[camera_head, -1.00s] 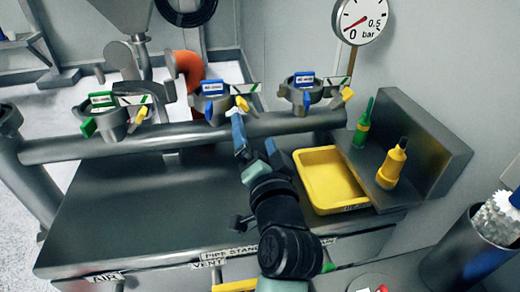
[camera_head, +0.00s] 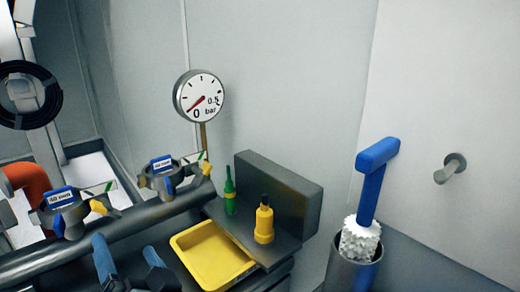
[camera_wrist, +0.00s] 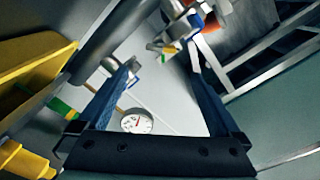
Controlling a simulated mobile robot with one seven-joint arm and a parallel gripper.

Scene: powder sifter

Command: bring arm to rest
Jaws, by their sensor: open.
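My gripper (camera_head: 128,262) shows at the lower left of the head view, its two blue fingers apart and nothing between them. It is above the bench, left of the yellow tray (camera_head: 214,256). In the wrist view the gripper (camera_wrist: 165,85) has its blue fingers spread wide and empty. The rest of my arm is mostly below the head view's edge.
A grey pipe (camera_head: 120,230) carries valves with blue tags. A green bottle (camera_head: 230,192) and a yellow bottle (camera_head: 264,222) stand on a ledge. A pressure gauge (camera_head: 199,96) is behind. A blue-handled brush (camera_head: 372,185) stands in a metal holder (camera_head: 352,272) at right.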

